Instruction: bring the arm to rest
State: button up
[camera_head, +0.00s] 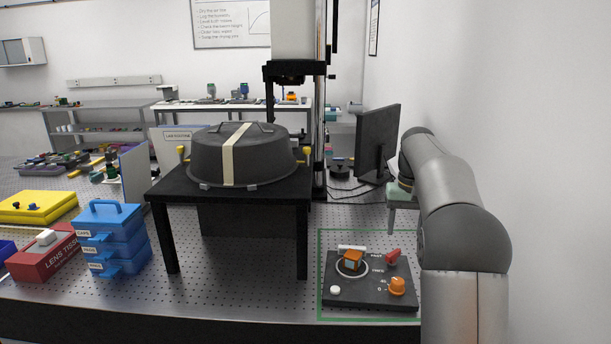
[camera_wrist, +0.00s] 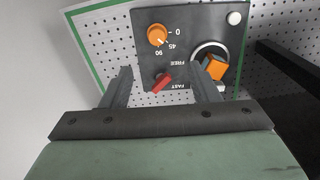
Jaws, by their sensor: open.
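My gripper (camera_wrist: 161,72) is open and empty in the wrist view, its two fingers apart above a black control panel (camera_wrist: 190,20). The panel (camera_head: 370,297) lies inside a green outline on the perforated table in the head view. It carries an orange dial (camera_head: 397,286), a red lever (camera_head: 393,256), an orange block-shaped knob (camera_head: 352,259) within a pale ring, and a white button (camera_head: 335,290). In the wrist view the red lever (camera_wrist: 163,82) appears between the fingers; I cannot tell whether they touch it. My arm reaches in from the right; the fingers are not clear in the head view.
A dark domed cover (camera_head: 205,158) with a cream band sits on a black stand (camera_head: 163,189) left of the panel. A monitor (camera_head: 378,142) stands behind my gripper. Blue drawers (camera_head: 110,240) and a red tissue box (camera_head: 45,257) are at left. A wall is close on the right.

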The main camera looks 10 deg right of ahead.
jog(key=s+a+f+n, duration=0.1)
jog(key=s+a+f, duration=0.1)
jog(key=s+a, duration=0.45)
jog(key=s+a+f, duration=0.1)
jog(key=s+a, duration=0.2)
jog(key=s, duration=0.7)
jog(key=s+a+f+n, duration=0.1)
jog(key=s+a+f, duration=0.1)
jog(key=s+a, duration=0.45)
jog(key=s+a+f, duration=0.1)
jog(key=s+f, duration=0.5)
jog(key=s, duration=0.7)
jog(key=shift+a+n+t, duration=0.15)
jog(key=shift+n+t, duration=0.15)
jog(key=shift+n, duration=0.1)
jog(key=shift+f, duration=0.1)
